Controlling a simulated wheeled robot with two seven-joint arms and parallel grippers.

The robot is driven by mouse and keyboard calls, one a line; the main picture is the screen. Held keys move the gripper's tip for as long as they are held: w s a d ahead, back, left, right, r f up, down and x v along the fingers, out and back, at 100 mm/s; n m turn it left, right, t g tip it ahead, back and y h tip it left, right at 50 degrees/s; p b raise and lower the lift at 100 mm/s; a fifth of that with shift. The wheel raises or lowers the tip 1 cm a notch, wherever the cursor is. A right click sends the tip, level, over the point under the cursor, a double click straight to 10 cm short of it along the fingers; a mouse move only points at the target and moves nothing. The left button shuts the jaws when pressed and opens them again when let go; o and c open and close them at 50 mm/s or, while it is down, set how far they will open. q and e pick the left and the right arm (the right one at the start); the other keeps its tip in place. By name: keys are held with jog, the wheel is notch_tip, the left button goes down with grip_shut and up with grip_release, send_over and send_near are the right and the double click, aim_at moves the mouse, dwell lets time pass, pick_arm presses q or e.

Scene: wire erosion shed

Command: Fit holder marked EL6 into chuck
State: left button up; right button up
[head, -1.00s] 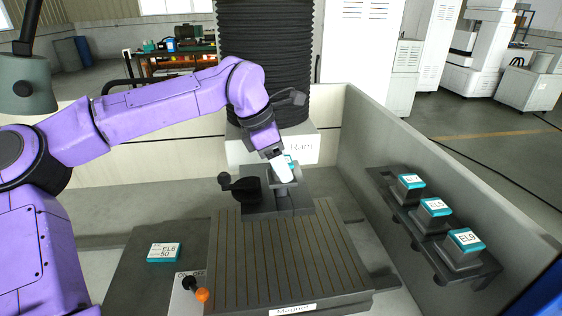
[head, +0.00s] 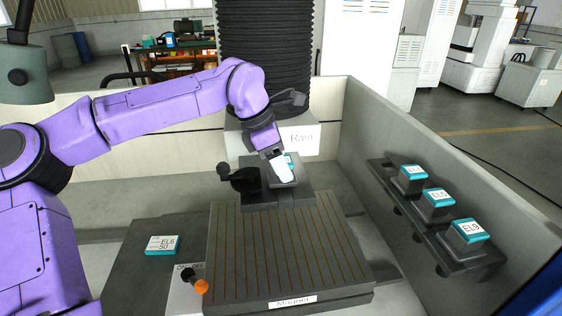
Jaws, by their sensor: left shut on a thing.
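My left gripper (head: 282,167) is over the chuck below the ram, its pale fingers pointing down. It is shut on a small holder with a teal top (head: 290,160), mostly hidden by the fingers. The marking on this holder cannot be read. The dark grey chuck (head: 297,197) stands behind the slotted magnet table, with a black lever (head: 238,178) on its left. The holder's lower end is hidden from view, so I cannot tell whether it is seated. My right gripper is not in view.
A teal-edged card marked EL6 50 (head: 163,245) lies on the dark surface at left. The magnet table (head: 285,250) is bare. A wall rack (head: 484,264) on the right bears three teal-topped holders, the nearest marked EL9 (head: 468,232).

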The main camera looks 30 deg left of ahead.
pick_arm(q)
jog(key=shift+f, duration=0.35)
jog(key=o, duration=1.5)
jog(key=shift+c, duration=0.2)
jog(key=b+v, duration=0.1)
jog(key=v, duration=0.9)
jog(key=shift+r, duration=0.3)
jog(key=shift+s+a, duration=0.1)
